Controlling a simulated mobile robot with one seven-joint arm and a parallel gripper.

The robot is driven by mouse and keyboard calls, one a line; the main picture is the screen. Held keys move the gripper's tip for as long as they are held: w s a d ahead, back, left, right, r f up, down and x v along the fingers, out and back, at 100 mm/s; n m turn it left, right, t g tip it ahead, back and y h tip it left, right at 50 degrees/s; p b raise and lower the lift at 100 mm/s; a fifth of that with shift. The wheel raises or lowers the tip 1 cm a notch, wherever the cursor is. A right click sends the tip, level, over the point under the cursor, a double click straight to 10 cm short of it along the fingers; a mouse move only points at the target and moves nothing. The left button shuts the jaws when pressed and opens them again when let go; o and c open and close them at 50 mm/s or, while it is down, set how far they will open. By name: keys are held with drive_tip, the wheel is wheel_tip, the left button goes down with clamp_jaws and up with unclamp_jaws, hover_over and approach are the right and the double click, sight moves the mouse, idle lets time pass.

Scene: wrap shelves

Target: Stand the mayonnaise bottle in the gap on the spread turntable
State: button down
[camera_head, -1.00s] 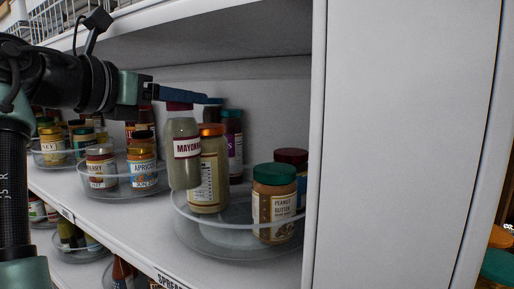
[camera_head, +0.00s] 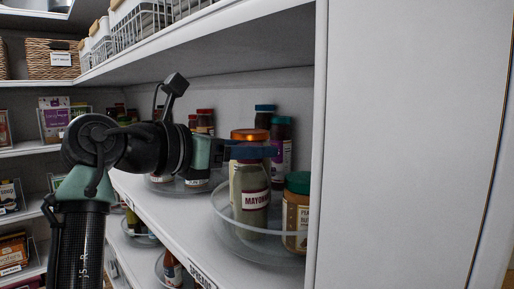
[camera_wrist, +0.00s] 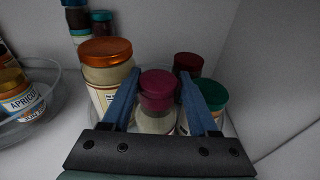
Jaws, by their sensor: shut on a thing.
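The mayonnaise bottle (camera_head: 252,196) has a pale body and a dark red cap, which shows in the wrist view (camera_wrist: 158,86). My gripper (camera_head: 268,152) is shut on its cap end, with a blue finger on each side. The bottle is upright at the front of the clear spread turntable (camera_head: 229,226), between an orange-capped jar (camera_head: 250,135) behind it and the green-lidded peanut butter jar (camera_head: 297,212) to its right. Whether its base touches the turntable floor I cannot tell.
A dark red-lidded jar (camera_wrist: 188,64) is near the right finger. The shelf side panel (camera_head: 318,130) is close on the right. Another turntable with jars is to the left.

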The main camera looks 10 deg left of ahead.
drive_tip(key=shift+w+d, duration=0.1)
drive_tip(key=shift+d, duration=0.1)
drive_tip(key=shift+a+f, duration=0.1)
drive_tip(key=shift+a, duration=0.35)
drive_tip(key=c, duration=0.6)
unclamp_jaws()
drive_tip(key=shift+a+f, duration=0.1)
drive_tip(key=shift+a, duration=0.1)
drive_tip(key=o, duration=0.4)
drive_tip(key=shift+s+d, duration=0.15)
drive_tip(key=shift+s, duration=0.05)
drive_tip(key=shift+o, duration=0.2)
drive_tip(key=shift+w+d, duration=0.15)
drive_tip(key=b+v, duration=0.5)
drive_tip(key=v, duration=0.7)
